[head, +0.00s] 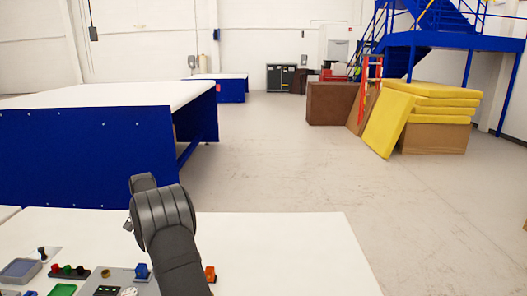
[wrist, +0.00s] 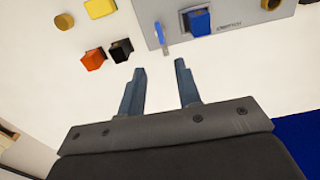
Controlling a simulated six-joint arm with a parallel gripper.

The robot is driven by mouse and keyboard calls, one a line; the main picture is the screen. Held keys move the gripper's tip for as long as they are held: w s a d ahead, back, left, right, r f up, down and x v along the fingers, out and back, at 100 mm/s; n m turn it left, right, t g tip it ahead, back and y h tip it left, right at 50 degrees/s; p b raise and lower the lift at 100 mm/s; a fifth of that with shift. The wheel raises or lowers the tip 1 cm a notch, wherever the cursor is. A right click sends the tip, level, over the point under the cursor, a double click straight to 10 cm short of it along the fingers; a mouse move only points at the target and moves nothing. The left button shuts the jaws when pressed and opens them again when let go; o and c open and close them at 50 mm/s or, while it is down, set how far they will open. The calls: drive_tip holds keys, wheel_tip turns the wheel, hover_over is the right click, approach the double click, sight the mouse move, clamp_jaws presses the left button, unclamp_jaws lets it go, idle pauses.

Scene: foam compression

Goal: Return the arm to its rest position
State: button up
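My gripper (wrist: 160,80) shows in the wrist view with its two fingers apart and nothing between them. It is over the white table top (wrist: 150,60), near the edge of a grey panel (wrist: 240,40) that carries a blue block (wrist: 199,21) and a thin blue piece (wrist: 159,32). In the head view my dark arm rises from the bottom middle over the white table (head: 300,245). The gripper's fingers are hidden there behind the arm.
In the wrist view an orange block (wrist: 93,60), a black block (wrist: 121,50) and a yellow block (wrist: 100,8) lie left of the panel. In the head view small parts and a green piece (head: 62,290) lie at lower left. The table's right part is clear.

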wheel_tip(320, 180, down, 14)
drive_tip(key=shift+r, duration=0.1)
drive_tip(key=n, duration=0.5)
drive_tip(key=shift+n, duration=2.5)
